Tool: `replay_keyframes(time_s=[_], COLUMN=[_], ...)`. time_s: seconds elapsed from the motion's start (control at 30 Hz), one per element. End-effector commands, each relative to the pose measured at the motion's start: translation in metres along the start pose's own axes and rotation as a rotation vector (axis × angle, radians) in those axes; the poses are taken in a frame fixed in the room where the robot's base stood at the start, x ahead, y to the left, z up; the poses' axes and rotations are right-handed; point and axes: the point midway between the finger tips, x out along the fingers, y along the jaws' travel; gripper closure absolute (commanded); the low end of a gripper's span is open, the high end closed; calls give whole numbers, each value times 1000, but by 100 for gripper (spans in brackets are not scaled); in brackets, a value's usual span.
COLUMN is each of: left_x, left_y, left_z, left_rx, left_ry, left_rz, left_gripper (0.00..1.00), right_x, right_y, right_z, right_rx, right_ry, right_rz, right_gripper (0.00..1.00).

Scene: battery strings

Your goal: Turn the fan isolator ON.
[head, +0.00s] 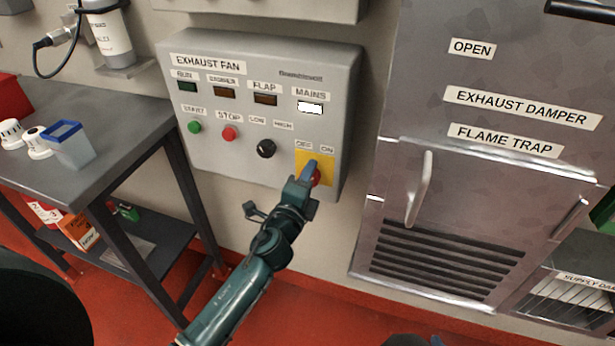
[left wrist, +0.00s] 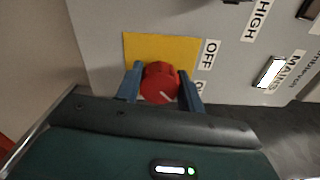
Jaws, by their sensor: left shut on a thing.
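The fan isolator is a red rotary knob (head: 316,177) on a yellow plate (head: 328,161) at the lower right of the grey exhaust fan panel. OFF and ON labels sit above the plate. My left gripper (head: 309,170) is at the knob and partly hides it. In the left wrist view, the blue fingers of my left gripper (left wrist: 160,86) are shut on the two sides of the red knob (left wrist: 158,78). A short white mark on the knob slants toward the picture's lower right, on the ON label's side. My right gripper is not in view.
The panel (head: 220,150) also carries a white, bright MAINS lamp (head: 310,107), dark indicators, a green button (head: 194,126), a red button (head: 229,134) and a black knob (head: 265,148). A metal damper cabinet (head: 480,200) with a handle stands right; a grey bench (head: 110,130) stands left.

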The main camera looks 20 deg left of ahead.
Motion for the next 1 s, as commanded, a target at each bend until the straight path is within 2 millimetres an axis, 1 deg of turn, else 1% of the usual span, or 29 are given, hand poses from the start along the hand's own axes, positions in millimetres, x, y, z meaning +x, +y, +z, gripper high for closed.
replay_keyframes(time_s=[0.03, 0.23, 0.67, 0.7, 0.93, 1.0], left_x=[1, 1, 1, 1, 0, 0], left_y=[-3, -3, -3, -3, -2, -1], left_z=[0, 0, 0, 0, 0, 0], left_rx=[17, 58, 68, 68, 67, 66], left_ry=[0, 0, 0, 0, 0, 0], left_rz=[-5, -5, -6, -6, -3, -2], left_gripper=[85, 85, 85, 61, 42, 41], right_x=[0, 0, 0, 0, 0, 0], right_y=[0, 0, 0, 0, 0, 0], right_z=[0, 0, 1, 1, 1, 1], right_rx=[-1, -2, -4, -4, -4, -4], right_ry=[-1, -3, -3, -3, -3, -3], right_rz=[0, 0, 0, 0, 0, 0], right_gripper=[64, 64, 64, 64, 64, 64])
